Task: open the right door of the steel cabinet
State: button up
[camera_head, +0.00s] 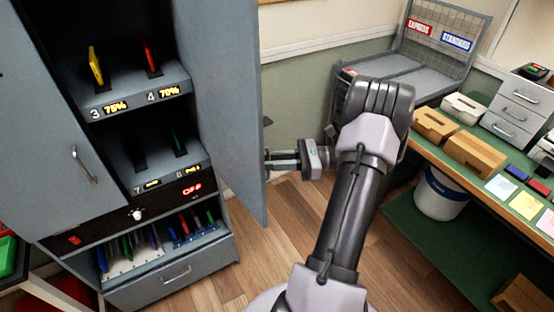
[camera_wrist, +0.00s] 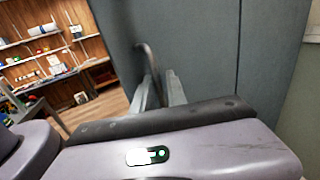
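The grey steel cabinet (camera_head: 110,250) stands at the left in the head view. Its right door (camera_head: 222,95) is swung wide open, roughly square to the front, and the shelves behind it show. The left door (camera_head: 40,150) is shut. My gripper (camera_head: 272,160) is at the outer face of the right door, near its free edge. In the wrist view the fingers (camera_wrist: 162,90) close around the lower part of the dark door handle (camera_wrist: 148,62). The fingertips partly hide the handle, and its top (camera_head: 267,121) shows above my gripper in the head view.
A bench (camera_head: 480,185) with wooden boxes, drawers and cards runs along the right, with a white bucket (camera_head: 440,193) under it. A wire-backed rack (camera_head: 425,75) stands behind my arm. Wooden floor (camera_head: 285,215) is clear beside the door.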

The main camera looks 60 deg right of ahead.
jog(key=p+v, duration=0.3)
jog(key=v, duration=1.4)
jog(key=shift+s, duration=0.15)
